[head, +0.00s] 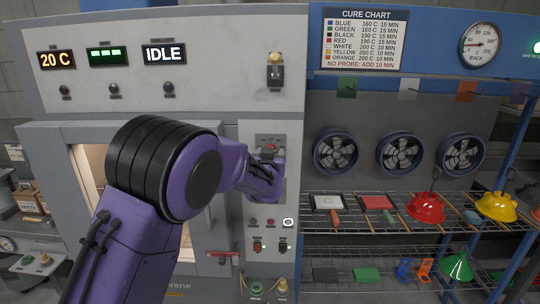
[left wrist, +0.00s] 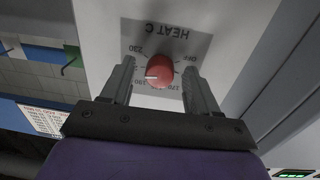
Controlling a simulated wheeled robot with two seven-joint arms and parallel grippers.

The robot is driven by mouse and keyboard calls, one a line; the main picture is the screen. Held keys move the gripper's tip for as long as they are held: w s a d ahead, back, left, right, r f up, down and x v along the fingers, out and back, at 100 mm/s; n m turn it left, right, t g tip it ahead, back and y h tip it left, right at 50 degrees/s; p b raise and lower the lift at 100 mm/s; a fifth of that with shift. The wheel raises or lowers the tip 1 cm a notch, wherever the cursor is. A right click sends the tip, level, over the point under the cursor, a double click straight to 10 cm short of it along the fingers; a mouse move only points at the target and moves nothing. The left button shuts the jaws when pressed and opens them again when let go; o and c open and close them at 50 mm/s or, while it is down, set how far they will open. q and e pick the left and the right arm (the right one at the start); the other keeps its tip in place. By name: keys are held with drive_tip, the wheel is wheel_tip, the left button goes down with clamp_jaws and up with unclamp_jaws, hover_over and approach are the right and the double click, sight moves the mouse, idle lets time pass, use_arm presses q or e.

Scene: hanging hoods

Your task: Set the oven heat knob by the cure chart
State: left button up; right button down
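The red heat knob (left wrist: 160,68) sits on a grey dial plate marked HEAT C, seen upside down in the left wrist view. A white mark on the knob points to the picture's lower left; the number there is too small to read surely. My left gripper (left wrist: 158,80) is open, with one finger on each side of the knob and gaps visible. In the head view my left gripper (head: 268,172) is at the oven's control panel, partly hiding the dial. The cure chart (head: 362,40) hangs right of the oven, listing colours, temperatures and minutes. My right gripper is not in view.
The oven displays (head: 164,54) read 20 C and IDLE. A black switch (head: 275,74) is above the dial; small buttons (head: 270,222) are below. A rack (head: 400,240) at right holds a red hood (head: 426,208), a yellow hood (head: 497,206) and a green cone (head: 457,266).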

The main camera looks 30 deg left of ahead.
use_arm(q)
drive_tip(key=b+v, duration=0.4)
drive_tip(key=v, duration=0.6)
drive_tip(key=shift+s, duration=0.25)
drive_tip(key=shift+d, duration=0.15)
